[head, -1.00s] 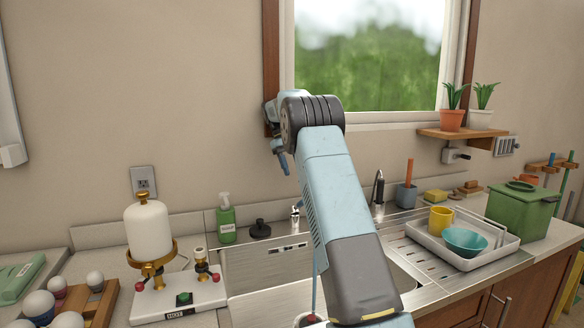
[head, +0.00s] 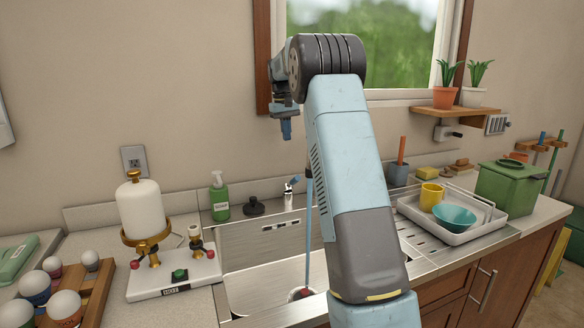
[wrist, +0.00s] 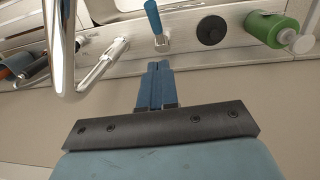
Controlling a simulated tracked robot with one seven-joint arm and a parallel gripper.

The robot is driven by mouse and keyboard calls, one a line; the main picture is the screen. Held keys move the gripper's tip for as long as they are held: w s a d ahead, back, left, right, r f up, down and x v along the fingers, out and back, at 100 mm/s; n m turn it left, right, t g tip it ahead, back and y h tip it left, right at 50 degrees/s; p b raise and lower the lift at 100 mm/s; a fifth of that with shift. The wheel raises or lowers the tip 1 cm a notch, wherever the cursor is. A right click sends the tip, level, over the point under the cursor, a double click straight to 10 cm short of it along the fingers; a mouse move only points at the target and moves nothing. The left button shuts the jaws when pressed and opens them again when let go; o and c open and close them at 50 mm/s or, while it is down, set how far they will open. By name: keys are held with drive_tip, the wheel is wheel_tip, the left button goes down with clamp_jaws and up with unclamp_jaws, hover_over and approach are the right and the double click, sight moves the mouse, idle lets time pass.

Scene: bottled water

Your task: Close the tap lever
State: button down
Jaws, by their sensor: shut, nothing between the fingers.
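The tap lever (head: 293,182) is a small blue handle on a chrome base behind the sink. In the wrist view the blue lever (wrist: 153,17) tilts to one side above its chrome base (wrist: 161,43). My gripper (head: 286,130) points down above and behind the sink, apart from the lever. In the wrist view its blue fingers (wrist: 155,68) are together and empty, just short of the lever base. The chrome spout (wrist: 67,70) curves at left in that view; my arm hides it in the head view. A thin blue stream (head: 308,220) falls into the sink.
A round red-rimmed thing (head: 301,293) sits in the sink (head: 250,285) under the stream. A green soap bottle (head: 220,198) and a black stopper (head: 254,206) stand left of the lever. A tray (head: 465,233) with a yellow cup and blue bowl is at right.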

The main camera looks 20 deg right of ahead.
approach(296, 179)
drive_tip(key=w+f, duration=0.1)
drive_tip(key=f, duration=0.1)
drive_tip(key=w+f, duration=0.1)
drive_tip(key=f, duration=0.1)
drive_tip(key=w+d+f, duration=0.1)
drive_tip(key=w+f, duration=0.1)
drive_tip(key=shift+f, duration=0.1)
drive_tip(key=shift+s+f, duration=0.35)
drive_tip(key=shift+f, duration=0.1)
drive_tip(key=shift+s+f, duration=1.7)
drive_tip(key=shift+s, duration=0.05)
